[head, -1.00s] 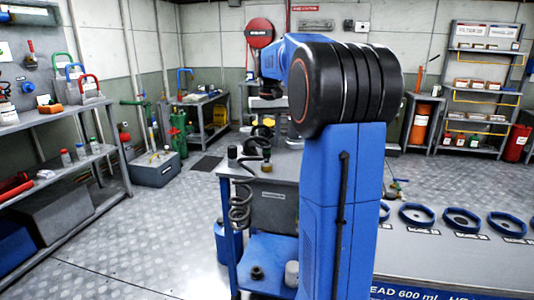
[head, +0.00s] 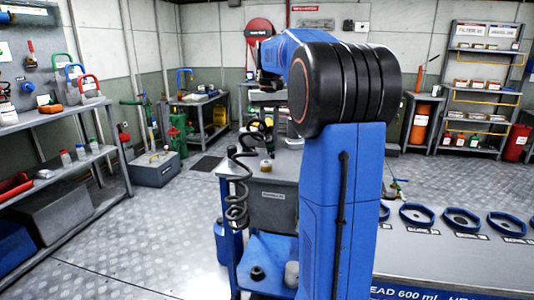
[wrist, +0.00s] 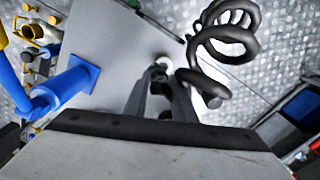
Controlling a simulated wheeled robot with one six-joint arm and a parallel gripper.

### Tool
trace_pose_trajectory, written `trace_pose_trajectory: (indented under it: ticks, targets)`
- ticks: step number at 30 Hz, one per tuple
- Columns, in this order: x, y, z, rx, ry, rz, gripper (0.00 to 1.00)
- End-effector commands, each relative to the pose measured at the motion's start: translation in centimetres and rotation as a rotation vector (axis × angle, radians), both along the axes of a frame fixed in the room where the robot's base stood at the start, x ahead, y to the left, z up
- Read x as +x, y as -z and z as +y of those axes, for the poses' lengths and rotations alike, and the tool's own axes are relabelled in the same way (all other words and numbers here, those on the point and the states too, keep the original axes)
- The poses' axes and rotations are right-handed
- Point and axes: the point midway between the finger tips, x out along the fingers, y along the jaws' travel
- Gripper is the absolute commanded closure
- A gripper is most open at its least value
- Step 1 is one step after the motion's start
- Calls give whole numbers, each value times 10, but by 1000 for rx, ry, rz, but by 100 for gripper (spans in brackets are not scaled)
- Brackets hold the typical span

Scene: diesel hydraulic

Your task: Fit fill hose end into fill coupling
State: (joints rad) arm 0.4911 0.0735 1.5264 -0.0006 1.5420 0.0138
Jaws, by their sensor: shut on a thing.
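In the wrist view my gripper (wrist: 162,78) is shut, its two dark fingers meeting around a small pale round end, which I take to be the fill hose end (wrist: 162,61). The fingers hide most of it. A black coiled hose (wrist: 225,42) loops just right of the fingers. In the head view the coiled hose (head: 237,205) hangs at the left side of the grey-topped cart (head: 232,168). My gripper is mostly hidden there behind my arm and dark parts. I cannot tell which fitting is the fill coupling.
A blue cylinder on a square plate (wrist: 68,85) stands left of the fingers in the wrist view. A small brass-topped fitting (head: 267,165) stands on the cart. Shelves (head: 60,115) line the left wall. The floor (head: 170,215) left of the cart is open.

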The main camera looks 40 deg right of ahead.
Motion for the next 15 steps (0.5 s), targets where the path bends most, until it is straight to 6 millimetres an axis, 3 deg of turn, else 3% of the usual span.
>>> trace_pose_trajectory:
  ticks: [15]
  targets:
    - [0,-5,0,0,0,-1,100]
